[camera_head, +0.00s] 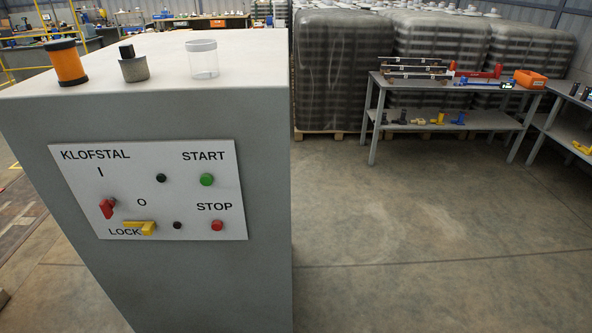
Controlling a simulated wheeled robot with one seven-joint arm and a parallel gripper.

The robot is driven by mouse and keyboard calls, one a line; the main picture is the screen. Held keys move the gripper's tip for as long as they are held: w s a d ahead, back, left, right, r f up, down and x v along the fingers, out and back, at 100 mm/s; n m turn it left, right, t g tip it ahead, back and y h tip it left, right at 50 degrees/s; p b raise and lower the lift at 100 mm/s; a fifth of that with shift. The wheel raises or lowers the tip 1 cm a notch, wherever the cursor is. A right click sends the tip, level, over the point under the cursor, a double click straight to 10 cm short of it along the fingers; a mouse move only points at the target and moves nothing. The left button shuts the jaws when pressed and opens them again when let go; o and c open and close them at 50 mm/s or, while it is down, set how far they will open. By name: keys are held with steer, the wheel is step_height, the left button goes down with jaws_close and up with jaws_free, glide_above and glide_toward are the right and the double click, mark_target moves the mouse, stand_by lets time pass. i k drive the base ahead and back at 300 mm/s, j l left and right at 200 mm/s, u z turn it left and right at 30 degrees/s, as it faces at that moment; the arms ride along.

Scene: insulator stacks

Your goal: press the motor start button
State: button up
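The green start button (207,180) sits below the word START at the upper right of a light control panel (190,160). The panel is on the front of a grey cabinet (255,285). A red stop button (217,225) sits below it, under the word STOP. A red switch handle (107,207) is at the panel's left, near the marks I and O. A yellow lock piece (140,228) is beside the word LOCK. Two small dark round parts are between the switch and the buttons. My gripper is not in view.
On the cabinet top stand an orange-and-black cylinder (66,63), a grey piece with a dark top (133,65) and a clear jar (202,59). Wrapped insulator stacks (340,70) and a tool table (455,86) are behind at the right. The floor (420,230) right of the cabinet is clear.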

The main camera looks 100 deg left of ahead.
mark_target(206, 179)
steer(key=u, duration=4.2)
